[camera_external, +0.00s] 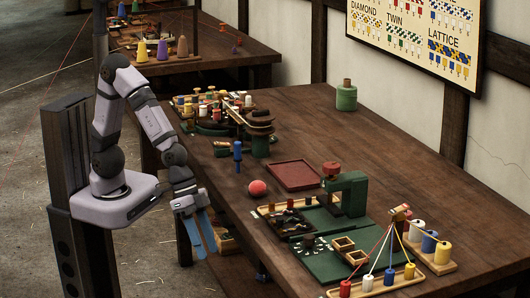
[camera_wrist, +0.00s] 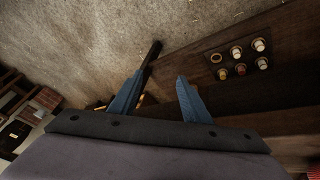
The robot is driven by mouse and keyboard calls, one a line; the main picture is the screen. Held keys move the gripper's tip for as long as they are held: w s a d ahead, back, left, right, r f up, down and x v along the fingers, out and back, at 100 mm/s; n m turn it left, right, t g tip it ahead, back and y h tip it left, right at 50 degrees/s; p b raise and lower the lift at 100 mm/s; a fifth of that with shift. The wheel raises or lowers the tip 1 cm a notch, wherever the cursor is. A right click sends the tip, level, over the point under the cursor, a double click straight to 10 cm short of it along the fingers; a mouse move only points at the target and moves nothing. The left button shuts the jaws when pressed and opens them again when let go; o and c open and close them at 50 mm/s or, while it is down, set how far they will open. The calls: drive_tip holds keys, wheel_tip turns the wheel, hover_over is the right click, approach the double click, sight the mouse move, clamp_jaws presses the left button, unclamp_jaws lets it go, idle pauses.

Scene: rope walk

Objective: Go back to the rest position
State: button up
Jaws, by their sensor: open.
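My gripper (camera_external: 198,236) hangs beside the near left edge of the wooden table (camera_external: 400,150), with its blue fingers pointing down. It is empty. In the wrist view, the two blue fingers of my gripper (camera_wrist: 157,95) stand apart with nothing between them. The stone floor (camera_wrist: 100,40) shows beyond the fingers.
On the table are a red ball (camera_external: 257,188), a red tray (camera_external: 294,175), a green press (camera_external: 347,188), a green jar (camera_external: 346,96) and a rack of coloured spools (camera_external: 430,245). Several spools (camera_wrist: 238,70) also show in the wrist view. A wall chart (camera_external: 420,40) hangs behind.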

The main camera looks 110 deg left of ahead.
drive_tip(key=s+a+f+g+y+b, duration=0.1)
drive_tip(key=s+a+f+g+b, duration=0.2)
drive_tip(key=s, duration=0.5)
drive_tip(key=s+a+f+g+y, duration=0.1)
drive_tip(key=s+a+f+g, duration=0.1)
drive_tip(key=s+a, duration=0.5)
wheel_tip(320, 180, up, 21)
drive_tip(key=d+p, duration=0.1)
drive_tip(key=p, duration=2)
drive_tip(key=shift+s+d+r+m, duration=0.2)
drive_tip(key=shift+s+d+m, duration=0.1)
drive_tip(key=shift+s+m, duration=0.1)
